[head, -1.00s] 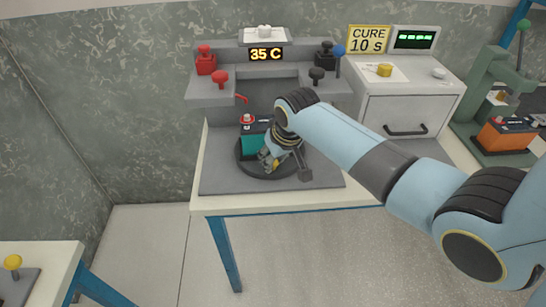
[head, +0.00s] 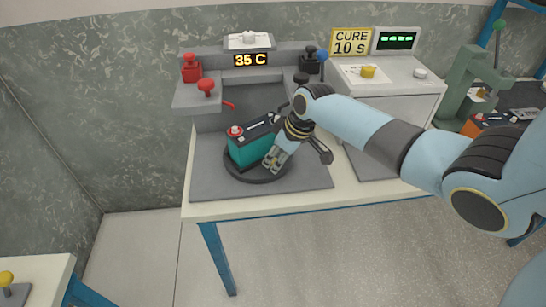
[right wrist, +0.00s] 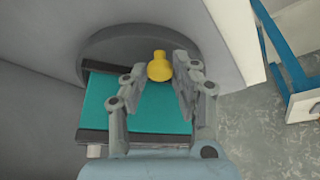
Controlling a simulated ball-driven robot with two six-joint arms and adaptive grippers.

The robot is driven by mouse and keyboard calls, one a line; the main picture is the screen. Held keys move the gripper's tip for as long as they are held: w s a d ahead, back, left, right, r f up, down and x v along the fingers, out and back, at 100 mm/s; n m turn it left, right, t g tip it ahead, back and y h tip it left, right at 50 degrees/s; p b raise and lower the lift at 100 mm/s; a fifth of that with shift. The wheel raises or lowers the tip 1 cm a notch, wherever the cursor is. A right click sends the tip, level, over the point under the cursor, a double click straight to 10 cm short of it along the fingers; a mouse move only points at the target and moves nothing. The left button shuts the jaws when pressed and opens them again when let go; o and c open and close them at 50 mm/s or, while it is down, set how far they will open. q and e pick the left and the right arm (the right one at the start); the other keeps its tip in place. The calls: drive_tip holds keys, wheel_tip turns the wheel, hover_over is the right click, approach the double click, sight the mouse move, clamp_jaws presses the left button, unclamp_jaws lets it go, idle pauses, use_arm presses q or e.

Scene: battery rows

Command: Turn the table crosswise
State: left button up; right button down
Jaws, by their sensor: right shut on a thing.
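A dark round turntable (head: 238,175) sits on the grey plate of the bench. A teal battery (head: 247,151) with a black top and a red-ringed terminal stands on it, set at a slant. In the right wrist view, the turntable (right wrist: 100,42) and the battery (right wrist: 158,98) lie behind the fingers. My right gripper (head: 270,166) is low at the turntable's right front, beside the battery. The right wrist view shows its fingers (right wrist: 160,73) shut around a yellow knob (right wrist: 158,66) at the turntable's rim. My left gripper is out of view.
Behind the battery stands a grey fixture with red clamps (head: 191,68), black clamps (head: 310,60) and a "35 C" display (head: 251,59). A curing box (head: 392,110) with a "CURE 10 S" sign (head: 350,42) is to the right. The plate's left front is clear.

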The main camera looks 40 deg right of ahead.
drive_tip(key=shift+d+n, duration=0.5)
drive_tip(key=shift+n, duration=0.1)
drive_tip(key=shift+d+y+b, duration=0.1)
drive_tip(key=shift+y+b, duration=0.2)
drive_tip(key=c, duration=1.1)
unclamp_jaws()
drive_tip(key=shift+o, duration=0.2)
drive_tip(key=shift+r, duration=0.1)
drive_tip(key=v, duration=1.1)
drive_tip(key=shift+r, duration=0.4)
